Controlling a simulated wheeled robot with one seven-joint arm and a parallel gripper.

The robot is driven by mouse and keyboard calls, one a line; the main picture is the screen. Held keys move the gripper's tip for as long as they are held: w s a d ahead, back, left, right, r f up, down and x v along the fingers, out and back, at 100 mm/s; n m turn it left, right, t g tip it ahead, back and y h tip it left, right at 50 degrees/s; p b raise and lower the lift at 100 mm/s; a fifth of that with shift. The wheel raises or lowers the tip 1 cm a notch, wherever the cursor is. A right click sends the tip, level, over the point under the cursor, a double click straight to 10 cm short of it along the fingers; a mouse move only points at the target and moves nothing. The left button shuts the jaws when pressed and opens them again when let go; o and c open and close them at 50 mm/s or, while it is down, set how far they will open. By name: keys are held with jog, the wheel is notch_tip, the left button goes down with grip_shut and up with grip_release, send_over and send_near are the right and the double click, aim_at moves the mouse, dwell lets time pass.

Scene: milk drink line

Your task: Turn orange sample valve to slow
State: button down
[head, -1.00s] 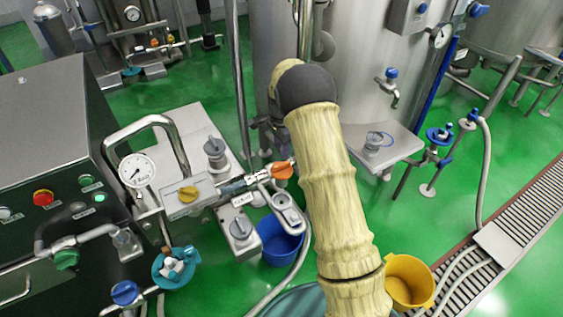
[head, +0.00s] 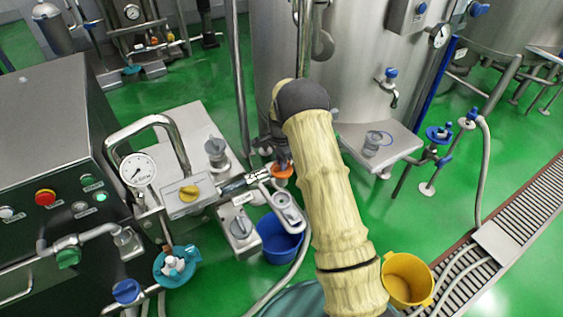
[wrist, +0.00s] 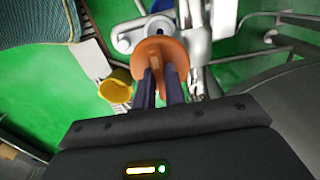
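The orange sample valve (head: 283,171) sits on a short metal pipe right of the grey panel in the head view, partly hidden by my gripper (head: 280,158). In the wrist view the orange valve (wrist: 177,45) is close ahead, with a raised rib on its face. The two dark fingers of my gripper (wrist: 160,78) stand on either side of this rib, apart. Whether they touch it is hard to tell. A small white label (head: 242,198) lies beside the valve; its text is too small to read.
A yellow bucket (head: 408,279) stands on the right. The large steel tank (head: 350,60) is close behind.

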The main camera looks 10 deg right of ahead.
jog(key=shift+n, duration=0.3)
jog(key=shift+n+b, duration=0.3)
jog(key=shift+n, duration=2.3)
jog(key=shift+r, duration=0.1)
jog(key=c, duration=1.5)
grip_release()
jog(key=shift+o, duration=0.2)
notch_tip(320, 180, up, 17)
jog(key=b, duration=0.1)
jog(key=shift+r, duration=0.15)
